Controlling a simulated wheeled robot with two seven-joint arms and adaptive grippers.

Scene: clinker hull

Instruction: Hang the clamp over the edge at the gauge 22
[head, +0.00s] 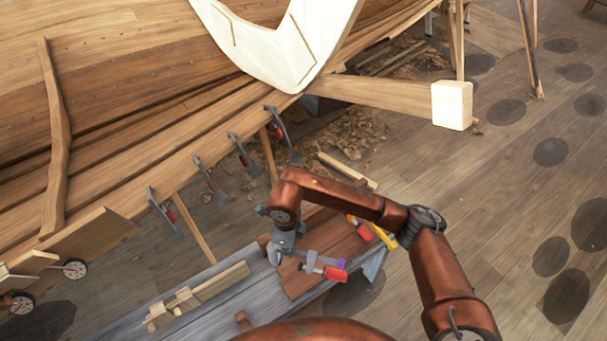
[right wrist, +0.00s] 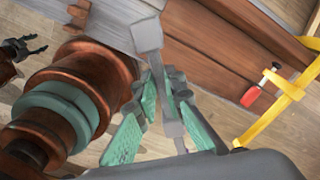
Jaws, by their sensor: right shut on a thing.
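My right gripper (head: 283,247) is shut on a grey clamp (head: 318,262) with a red handle and a purple part, held above the workbench. In the right wrist view its teal-padded fingers (right wrist: 167,100) close around the clamp's grey bar (right wrist: 148,37). Two round dial gauges, one upper (head: 75,268) and one lower (head: 22,303), sit by the hull edge at the far left. Their numbers are too small to read. My left gripper (right wrist: 30,47) shows small and dark at the left of the right wrist view, its fingers apart and empty.
Several clamps hang along the hull's plank edge (head: 225,140), including one at the near end (head: 163,210). A yellow clamp (head: 383,236) with a red handle lies on the workbench (head: 205,300). Wooden blocks (head: 185,300) lie on its left part.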

